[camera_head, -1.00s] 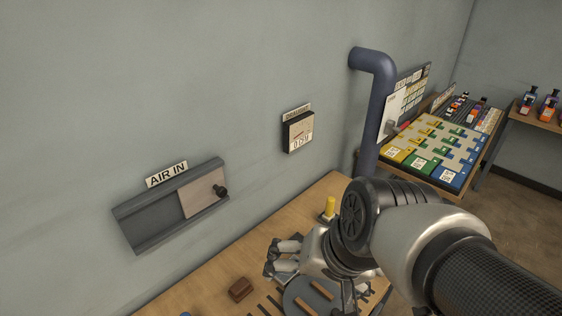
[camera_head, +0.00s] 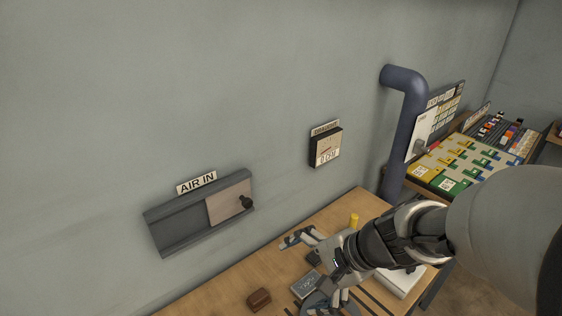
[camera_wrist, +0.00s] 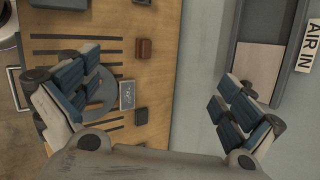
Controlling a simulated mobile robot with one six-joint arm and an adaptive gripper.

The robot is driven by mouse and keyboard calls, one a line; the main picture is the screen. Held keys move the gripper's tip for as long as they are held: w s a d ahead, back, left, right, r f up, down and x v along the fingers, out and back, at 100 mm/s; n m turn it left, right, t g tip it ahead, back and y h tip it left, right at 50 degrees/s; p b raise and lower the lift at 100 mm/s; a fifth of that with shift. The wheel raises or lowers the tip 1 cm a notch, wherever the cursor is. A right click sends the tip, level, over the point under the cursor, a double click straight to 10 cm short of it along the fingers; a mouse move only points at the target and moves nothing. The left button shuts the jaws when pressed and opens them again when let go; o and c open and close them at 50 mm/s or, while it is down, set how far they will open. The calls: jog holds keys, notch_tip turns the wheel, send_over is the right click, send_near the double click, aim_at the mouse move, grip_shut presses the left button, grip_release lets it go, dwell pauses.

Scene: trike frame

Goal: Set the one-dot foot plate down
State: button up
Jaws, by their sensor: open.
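My gripper (camera_head: 316,268) is open over the workbench, its fingers spread wide; the wrist view shows the open fingers too (camera_wrist: 160,82), with nothing held between them. A small grey plate with pale markings (camera_head: 305,284) lies on the bench below the fingers and beside a grey disc (camera_wrist: 101,92); it also shows in the wrist view (camera_wrist: 127,94). A small dark block (camera_wrist: 140,117) lies near it. I cannot make out a single dot on any piece, so I cannot tell which is the one-dot foot plate.
A brown block (camera_head: 258,299) and a yellow cylinder (camera_head: 353,219) stand on the wooden bench (camera_head: 222,291). Behind is the wall with the AIR IN slide (camera_head: 200,214), a gauge (camera_head: 326,150) and a blue pipe (camera_head: 405,125). A board of coloured cards (camera_head: 468,160) is at right.

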jog(key=w+d+f+m+t, duration=0.2)
jog(key=w+d+f+m, duration=0.3)
jog(key=w+f+m, duration=0.25)
jog(key=m+h+p, duration=0.2)
jog(key=m, duration=0.7)
send_near(308, 283)
jog(key=f+b, duration=0.1)
jog(key=b, duration=0.2)
jog(key=shift+a+f+m+t, duration=0.15)
jog(key=shift+f+m+t, duration=0.15)
jog(key=shift+f, duration=0.1)
jog(key=shift+b+x, duration=0.6)
jog(key=shift+x, duration=2.5)
jog(key=shift+a+r, duration=0.1)
jog(key=c, duration=0.9)
jog(key=shift+c, duration=1)
jog(key=shift+r, duration=0.15)
